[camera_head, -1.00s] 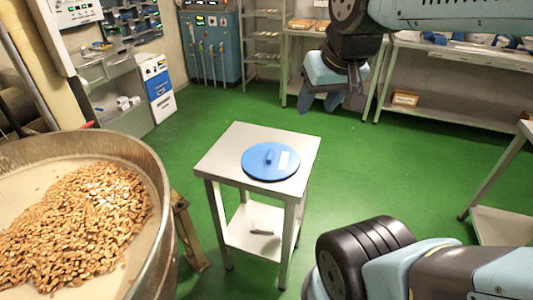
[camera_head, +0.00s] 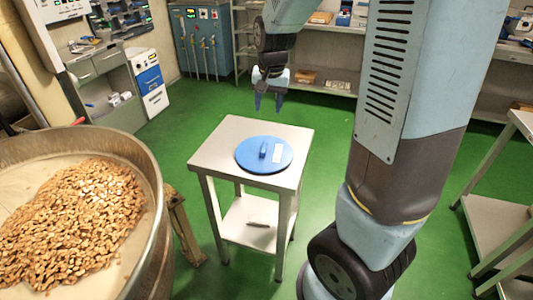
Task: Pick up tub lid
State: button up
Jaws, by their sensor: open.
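The blue round tub lid (camera_head: 251,156) lies flat on the top of a small steel table (camera_head: 226,135). A blue upright handle sits near its middle, with a white label to the right of it. My gripper (camera_head: 268,104) hangs above and behind the table, pointing down. Its two blue fingers are apart and nothing is between them. It is clear of the lid.
A big metal kettle (camera_head: 158,190) full of nuts stands at the left, close to the small table. A dark object (camera_head: 258,225) lies on the table's lower shelf. A steel bench (camera_head: 482,225) stands at the right. Green floor (camera_head: 330,125) is open around the table.

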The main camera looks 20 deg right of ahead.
jog(key=w+f+m, duration=0.1)
jog(key=w+f, duration=0.3)
jog(key=f, duration=0.2)
send_over(264, 147)
jog(key=shift+g+h, duration=0.4)
notch_tip(264, 147, down, 8)
jog(key=shift+s, duration=0.1)
jog(key=shift+f, duration=2.75)
grip_shut()
